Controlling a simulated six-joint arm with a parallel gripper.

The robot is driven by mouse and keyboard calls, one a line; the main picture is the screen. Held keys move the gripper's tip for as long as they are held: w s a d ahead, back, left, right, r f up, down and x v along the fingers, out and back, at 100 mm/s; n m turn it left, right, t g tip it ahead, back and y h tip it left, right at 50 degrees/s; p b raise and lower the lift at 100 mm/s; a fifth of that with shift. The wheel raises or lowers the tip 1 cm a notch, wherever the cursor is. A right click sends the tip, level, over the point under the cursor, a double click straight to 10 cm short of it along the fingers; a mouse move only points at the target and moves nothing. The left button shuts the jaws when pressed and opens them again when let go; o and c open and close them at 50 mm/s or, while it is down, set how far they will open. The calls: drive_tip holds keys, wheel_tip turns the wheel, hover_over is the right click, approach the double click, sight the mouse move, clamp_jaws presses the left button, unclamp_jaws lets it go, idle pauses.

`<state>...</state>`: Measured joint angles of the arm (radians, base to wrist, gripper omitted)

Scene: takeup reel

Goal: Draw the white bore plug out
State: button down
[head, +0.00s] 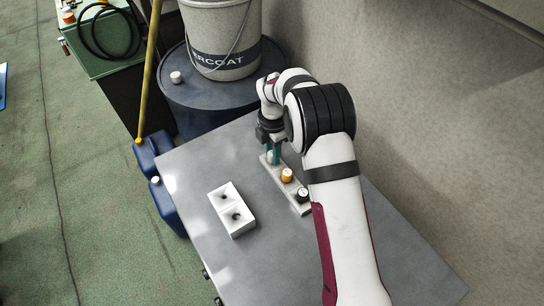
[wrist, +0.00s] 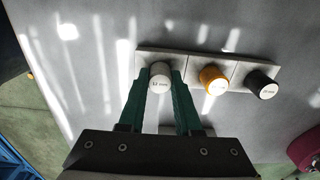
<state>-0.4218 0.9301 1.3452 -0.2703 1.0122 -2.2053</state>
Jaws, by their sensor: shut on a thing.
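The white bore plug (wrist: 160,78) with a printed cap stands at the left end of a pale rack (wrist: 145,54) in the wrist view. My gripper (wrist: 160,86) has its two green fingers on either side of the plug, shut on it. In the head view my gripper (head: 273,154) points down at the far end of the rack (head: 298,207), and its fingers mostly hide the white plug. I cannot tell whether the plug is seated or slightly raised.
An orange plug (head: 287,175) and a black plug (head: 302,194) stand in the same rack. A white block (head: 242,224) with two dark holes lies on the grey table (head: 190,155). A blue drum (head: 190,94) with a bucket (head: 221,35) stands beyond the table.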

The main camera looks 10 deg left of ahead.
drive_tip(key=shift+r, duration=4.3)
